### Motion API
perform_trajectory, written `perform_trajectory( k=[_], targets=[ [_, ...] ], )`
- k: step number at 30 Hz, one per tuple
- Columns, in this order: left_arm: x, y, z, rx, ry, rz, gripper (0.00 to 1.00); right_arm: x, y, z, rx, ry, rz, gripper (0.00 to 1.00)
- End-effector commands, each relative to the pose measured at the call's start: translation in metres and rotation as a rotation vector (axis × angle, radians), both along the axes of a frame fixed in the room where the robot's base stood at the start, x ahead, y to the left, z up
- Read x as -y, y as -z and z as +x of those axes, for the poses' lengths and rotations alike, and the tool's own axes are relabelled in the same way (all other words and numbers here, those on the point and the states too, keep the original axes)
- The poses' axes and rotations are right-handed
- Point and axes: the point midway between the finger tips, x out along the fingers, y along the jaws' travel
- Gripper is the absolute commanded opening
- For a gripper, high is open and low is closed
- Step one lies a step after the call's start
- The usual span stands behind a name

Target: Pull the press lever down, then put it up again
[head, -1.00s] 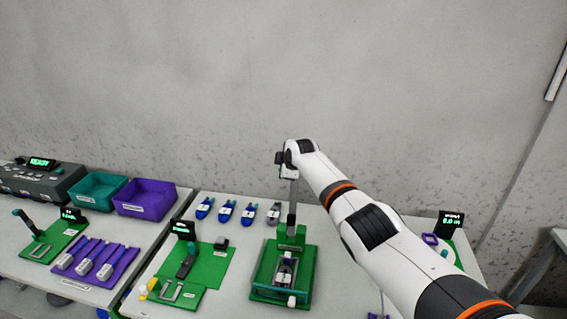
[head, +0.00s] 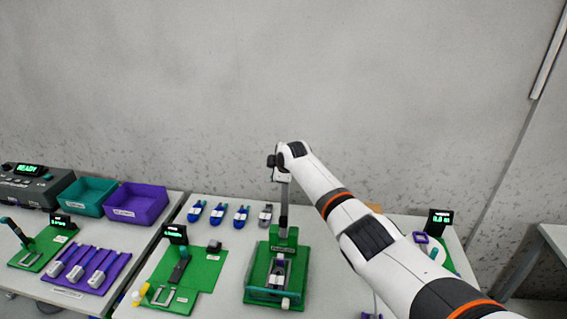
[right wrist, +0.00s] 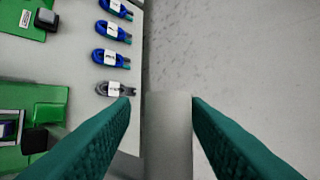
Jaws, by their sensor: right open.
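The green press (head: 262,290) stands on the right-hand table. Its grey lever (head: 284,200) points up, nearly upright, from a dark joint above the green post. My right arm reaches in from the right, and my right gripper (head: 277,172) is at the lever's top. In the right wrist view, my right gripper (right wrist: 160,102) has its two teal fingers apart. The grey lever bar (right wrist: 168,135) shows between them, nearer the right finger; contact cannot be told. Part of the green press (right wrist: 45,105) shows at the left there. My left gripper is not in view.
Several blue cable bundles (head: 218,212) and a grey one (head: 265,214) lie behind the press. A green fixture (head: 205,270) with a small display stands left of it. A purple bin (head: 137,205) and a teal bin (head: 88,197) are on the left table.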

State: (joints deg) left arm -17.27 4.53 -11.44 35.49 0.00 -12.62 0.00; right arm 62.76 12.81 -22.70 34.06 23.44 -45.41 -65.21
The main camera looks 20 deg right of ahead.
Motion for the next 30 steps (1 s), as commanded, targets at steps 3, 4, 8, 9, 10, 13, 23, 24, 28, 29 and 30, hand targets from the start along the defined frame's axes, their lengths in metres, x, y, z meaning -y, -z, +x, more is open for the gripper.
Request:
perform_trajectory(
  k=[3,4,8,9,10,13,23,24,28,29,30],
  targets=[
    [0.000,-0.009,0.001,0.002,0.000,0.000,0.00,0.000,-0.009,-0.010,0.001,-0.001,-0.003,0.41],
    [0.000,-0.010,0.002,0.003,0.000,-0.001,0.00,0.000,-0.012,-0.013,0.001,-0.001,-0.003,0.41],
    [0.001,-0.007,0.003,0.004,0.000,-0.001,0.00,0.000,-0.020,-0.025,0.000,-0.001,-0.001,0.41],
    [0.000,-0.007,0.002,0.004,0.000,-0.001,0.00,-0.001,-0.023,-0.029,0.000,-0.001,-0.001,0.41],
    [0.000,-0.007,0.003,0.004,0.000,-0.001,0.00,-0.001,-0.026,-0.032,0.000,-0.001,-0.001,0.41],
    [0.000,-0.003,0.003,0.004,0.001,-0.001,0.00,-0.001,-0.035,-0.043,0.000,-0.001,-0.001,0.41],
    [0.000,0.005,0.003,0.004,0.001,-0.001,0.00,-0.001,-0.060,-0.073,-0.004,0.000,0.000,0.41],
    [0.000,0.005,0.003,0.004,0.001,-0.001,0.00,-0.001,-0.062,-0.075,-0.006,0.001,-0.001,0.41],
    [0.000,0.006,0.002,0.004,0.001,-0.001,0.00,-0.001,-0.065,-0.078,-0.007,0.000,0.000,0.41],
    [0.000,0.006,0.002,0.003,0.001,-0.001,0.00,-0.001,-0.065,-0.079,-0.007,0.000,0.000,0.41],
    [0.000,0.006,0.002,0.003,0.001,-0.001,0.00,-0.001,-0.065,-0.079,-0.007,0.001,0.000,0.41]
  ],
)
